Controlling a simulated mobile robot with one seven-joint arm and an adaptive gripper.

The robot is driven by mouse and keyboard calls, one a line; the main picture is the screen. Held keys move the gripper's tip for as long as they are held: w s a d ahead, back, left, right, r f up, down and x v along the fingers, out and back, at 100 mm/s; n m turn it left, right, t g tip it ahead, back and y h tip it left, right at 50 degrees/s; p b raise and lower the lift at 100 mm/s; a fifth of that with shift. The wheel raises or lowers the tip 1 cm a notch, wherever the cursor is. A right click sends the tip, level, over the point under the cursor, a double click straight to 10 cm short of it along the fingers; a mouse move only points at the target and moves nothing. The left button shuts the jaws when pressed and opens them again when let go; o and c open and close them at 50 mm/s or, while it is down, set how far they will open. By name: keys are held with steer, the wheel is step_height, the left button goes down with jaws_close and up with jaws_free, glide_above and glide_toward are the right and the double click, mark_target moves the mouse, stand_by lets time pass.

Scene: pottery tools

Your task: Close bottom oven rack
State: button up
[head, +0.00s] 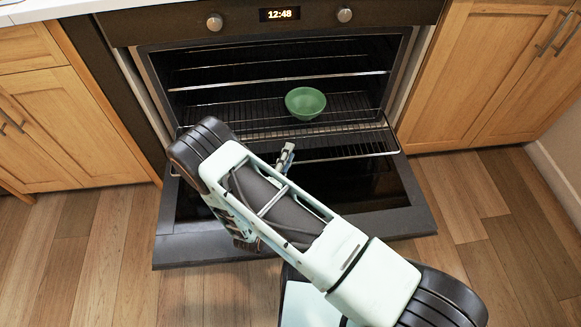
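The oven (120,28) has its door (395,222) folded down flat towards me. The bottom rack (365,148) is a wire rack that sticks out partway over the door. A green bowl (306,101) stands upright on wire racking inside the oven; I cannot tell for sure which rack bears it. My gripper (286,156) is near the front edge of the bottom rack, at its middle. My arm hides part of the gripper and the left part of the rack's front. I cannot tell whether the fingers are apart or touch the rack.
An upper rack (280,80) sits inside the oven. Wooden cabinets stand to the left (75,120) and right (490,75) of the oven. My arm crosses above the open door. The wooden floor (475,205) is clear on both sides of the door.

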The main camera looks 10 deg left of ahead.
steer(key=shift+n+y, duration=0.4)
steer(key=shift+y, duration=0.2)
steer(key=s+f+b, duration=0.1)
steer(key=f, duration=0.2)
steer(key=s+f+b, duration=0.1)
steer(key=f, duration=0.3)
steer(key=a+f+b, duration=0.1)
steer(key=f, duration=0.3)
steer(key=shift+s+b, duration=0.4)
steer(key=w, duration=0.2)
steer(key=w+b, duration=0.1)
steer(key=w, duration=0.3)
steer(key=shift+w+d+r+b, duration=0.1)
steer(key=shift+w+d+b, duration=0.25)
steer(key=shift+b, duration=0.05)
steer(key=shift+w+r, duration=0.1)
steer(key=shift+w, duration=0.35)
jaws_close()
